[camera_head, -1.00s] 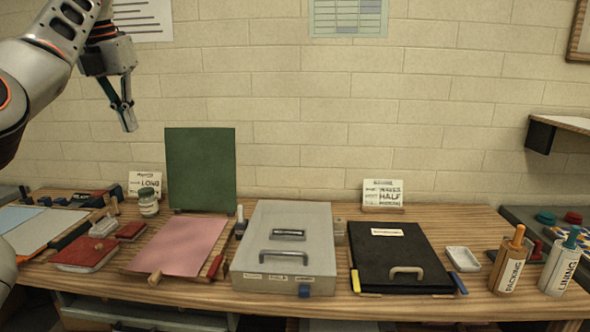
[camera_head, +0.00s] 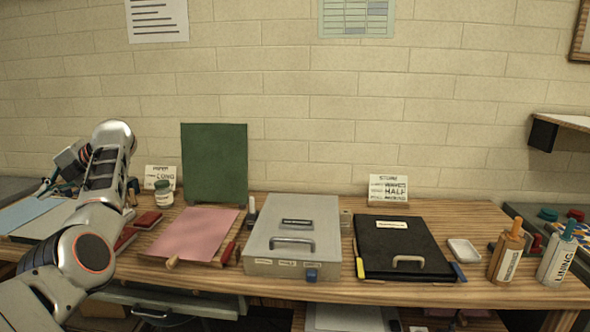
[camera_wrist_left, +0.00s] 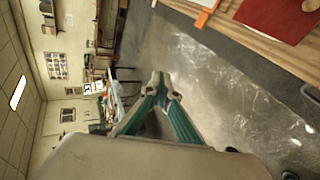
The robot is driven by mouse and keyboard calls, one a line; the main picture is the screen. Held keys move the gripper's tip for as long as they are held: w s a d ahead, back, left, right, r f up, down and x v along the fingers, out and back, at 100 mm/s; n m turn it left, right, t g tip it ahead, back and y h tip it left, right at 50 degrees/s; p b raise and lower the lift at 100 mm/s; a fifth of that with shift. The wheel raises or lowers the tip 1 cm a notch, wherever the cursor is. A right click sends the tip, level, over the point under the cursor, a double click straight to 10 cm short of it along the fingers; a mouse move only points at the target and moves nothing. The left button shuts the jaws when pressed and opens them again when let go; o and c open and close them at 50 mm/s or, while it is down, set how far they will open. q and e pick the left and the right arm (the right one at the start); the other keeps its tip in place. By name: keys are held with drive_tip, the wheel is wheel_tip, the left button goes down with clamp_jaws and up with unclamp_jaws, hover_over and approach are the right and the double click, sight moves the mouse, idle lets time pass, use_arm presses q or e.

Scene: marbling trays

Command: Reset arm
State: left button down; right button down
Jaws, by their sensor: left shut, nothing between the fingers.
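My left arm comes in from the left in the head view, low over the left end of the wooden table (camera_head: 410,287). My left gripper (camera_head: 48,187) is at the far left, small and partly hidden behind my own wrist. In the left wrist view its green-padded fingers (camera_wrist_left: 158,82) meet at the tips, with nothing held between them. That view looks past the table edge toward the grey floor (camera_wrist_left: 235,100). My right gripper is not in view.
A green board (camera_head: 214,163) stands behind a pink sheet (camera_head: 195,234). A grey case (camera_head: 329,242) and a black case (camera_head: 403,238) lie mid-table. A packing bottle (camera_head: 506,256) and a lining bottle (camera_head: 556,258) stand at the right. A red book (camera_wrist_left: 278,14) lies near the table edge.

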use_arm(q)
drive_tip(key=s+a+f+m+y, duration=0.1)
drive_tip(key=s+a+y, duration=0.1)
drive_tip(key=a+y, duration=0.25)
drive_tip(key=s+d+f+m+t+h, duration=0.1)
drive_tip(key=d+f+m+t+h, duration=0.5)
drive_tip(key=d+f+m+t, duration=0.75)
drive_tip(key=d+f+m+t+h, duration=0.6)
drive_tip(key=d+f+m+t, duration=0.35)
drive_tip(key=d+m, duration=0.8)
drive_tip(key=s+d+f+m+g+h, duration=0.3)
drive_tip(key=s+d+f+m, duration=0.1)
drive_tip(key=s+d+f, duration=0.3)
drive_tip(key=s+d+f+m+g+h, duration=0.3)
drive_tip(key=s+d+f+m+h, duration=0.15)
drive_tip(key=s+f, duration=0.4)
drive_tip(key=s+d+f+m+g, duration=0.1)
drive_tip(key=s+d+f+g, duration=0.1)
drive_tip(key=s+f, duration=0.3)
drive_tip(key=s+d+f+g, duration=0.3)
drive_tip(key=s+d+f, duration=0.1)
drive_tip(key=s, duration=0.6)
drive_tip(key=shift+s+d+f+m, duration=0.25)
drive_tip(key=shift+d+f+m, duration=0.1)
drive_tip(key=shift+f, duration=0.3)
